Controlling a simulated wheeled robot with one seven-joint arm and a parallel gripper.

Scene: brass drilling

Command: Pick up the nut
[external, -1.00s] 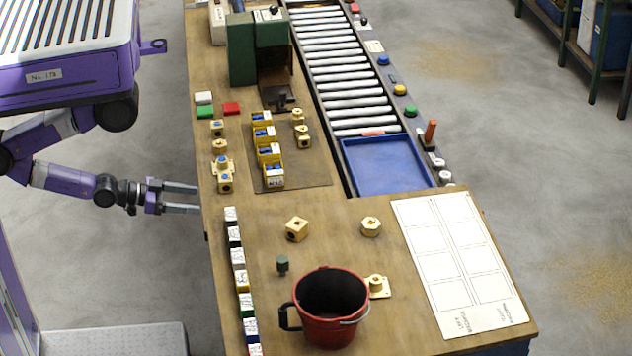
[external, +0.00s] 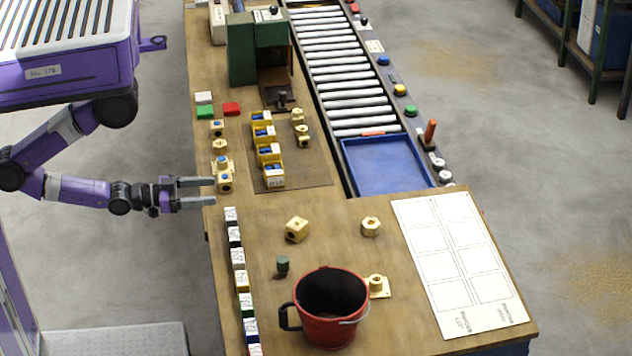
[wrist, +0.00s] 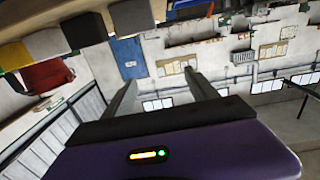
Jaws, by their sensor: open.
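A brass hexagonal nut (external: 371,227) with a round hole lies on the wooden bench, left of the white sheet with outlined boxes. My gripper (external: 212,192) is open and empty at the bench's left edge, far to the left of the nut. In the wrist view its two fingers (wrist: 162,95) stand apart with nothing between them. The nut does not show in the wrist view.
A brass block (external: 297,229) lies left of the nut. A red bucket (external: 331,312), a brass flanged part (external: 378,285) and a green piece (external: 282,264) are nearer. Labelled blocks (external: 238,257) line the bench's left edge. The white sheet (external: 460,262) lies right.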

